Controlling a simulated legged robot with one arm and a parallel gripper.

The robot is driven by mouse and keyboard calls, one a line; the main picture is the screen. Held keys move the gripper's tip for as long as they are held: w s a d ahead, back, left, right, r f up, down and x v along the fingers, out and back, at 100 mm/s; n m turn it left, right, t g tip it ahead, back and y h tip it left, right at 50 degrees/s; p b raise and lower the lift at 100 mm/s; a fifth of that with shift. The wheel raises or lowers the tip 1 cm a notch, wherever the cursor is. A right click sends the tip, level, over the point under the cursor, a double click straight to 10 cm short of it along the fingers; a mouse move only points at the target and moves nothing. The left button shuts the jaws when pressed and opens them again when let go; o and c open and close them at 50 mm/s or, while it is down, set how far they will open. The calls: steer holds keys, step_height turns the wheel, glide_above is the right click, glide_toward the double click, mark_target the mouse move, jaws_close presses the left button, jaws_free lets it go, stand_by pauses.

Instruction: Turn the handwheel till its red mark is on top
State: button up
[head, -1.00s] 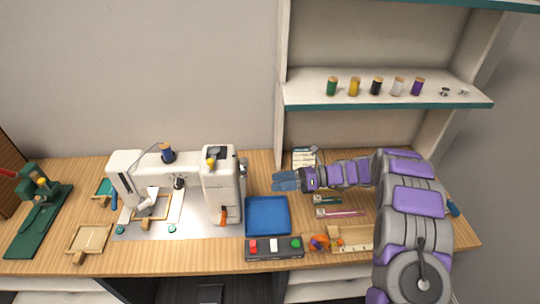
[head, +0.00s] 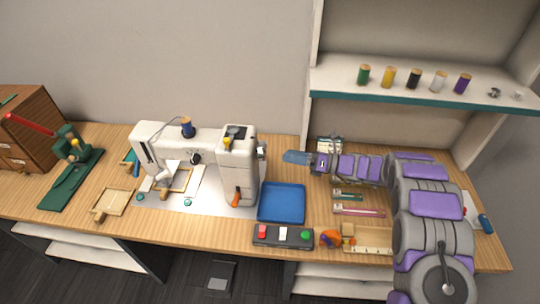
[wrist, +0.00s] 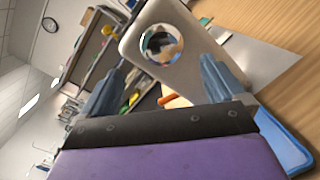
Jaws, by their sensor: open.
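The handwheel (head: 262,150) is a small shiny disc on the right end of the white sewing machine (head: 236,178). In the wrist view the handwheel (wrist: 161,45) is a round chrome face on the machine's pale end panel (wrist: 135,45). I cannot make out a red mark on it, only mixed reflections. My gripper (head: 289,157) is just right of the handwheel in the head view, pointing at it, with a gap between. In the wrist view my gripper (wrist: 165,66) is open and empty, its blue-grey fingers on either side below the wheel.
A blue tray (head: 282,220) and a button box (head: 282,236) stand below my gripper. Spools (head: 388,77) line the shelf at upper right. A green press (head: 70,165) and small wooden frames (head: 112,202) are left. Bare wood (head: 285,172) separates tray and gripper.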

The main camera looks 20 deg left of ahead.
mark_target(266, 153)
steer(key=shift+h, duration=0.3)
steer(key=a, duration=0.3)
steer(key=a+b, duration=0.1)
steer(key=a, duration=0.2)
steer(key=a+f, duration=0.1)
steer(key=a, duration=0.2)
steer(key=shift+s+a, duration=0.25)
steer(key=shift+s, duration=0.15)
steer(key=shift+r, duration=0.15)
steer(key=shift+d+r, duration=0.25)
steer(key=shift+d, duration=0.6)
steer(key=shift+a+f, duration=0.2)
steer(key=shift+a, duration=0.4)
steer(key=c, duration=0.4)
steer(key=shift+d, duration=0.2)
steer(key=c, duration=0.6)
